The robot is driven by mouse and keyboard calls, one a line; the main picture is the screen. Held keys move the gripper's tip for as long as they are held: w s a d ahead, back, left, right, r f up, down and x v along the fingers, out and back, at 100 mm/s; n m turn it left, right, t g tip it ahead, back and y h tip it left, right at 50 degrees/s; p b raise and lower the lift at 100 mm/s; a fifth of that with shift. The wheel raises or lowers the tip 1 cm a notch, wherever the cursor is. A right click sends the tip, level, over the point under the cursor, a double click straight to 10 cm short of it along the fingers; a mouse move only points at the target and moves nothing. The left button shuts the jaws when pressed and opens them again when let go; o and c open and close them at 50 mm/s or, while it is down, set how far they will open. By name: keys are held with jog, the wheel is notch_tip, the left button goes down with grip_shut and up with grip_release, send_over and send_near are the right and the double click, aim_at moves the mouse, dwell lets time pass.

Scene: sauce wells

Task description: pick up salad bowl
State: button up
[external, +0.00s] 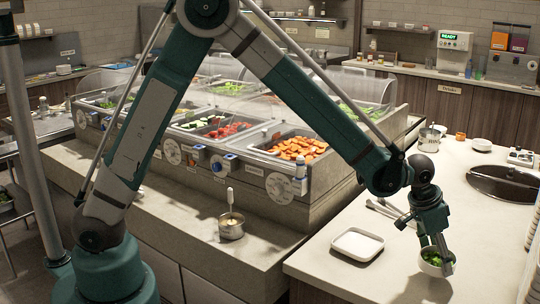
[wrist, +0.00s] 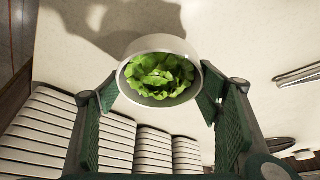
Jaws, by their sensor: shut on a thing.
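The salad bowl (external: 429,269) is a small white bowl with green leaves in it, at the lower right of the external view. My gripper (external: 435,248) points down and is shut on it. In the wrist view the bowl (wrist: 158,44) sits between the two green fingers of my gripper (wrist: 160,88), one on each side. The leafy greens (wrist: 160,76) lie inside it. The bowl appears to hang over the pale counter, with its shadow cast to one side. Its underside is hidden.
A square white plate (external: 357,244) lies on the counter (external: 467,225) left of the bowl. Tongs (external: 385,209) lie behind it. A dark round basin (external: 503,184) is at the right. The salad bar (external: 300,190) with clear guards and a small metal pot (external: 231,225) stand left.

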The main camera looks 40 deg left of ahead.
aim_at(438, 260)
jog(key=shift+r+p, duration=0.45)
jog(key=shift+r, duration=2.75)
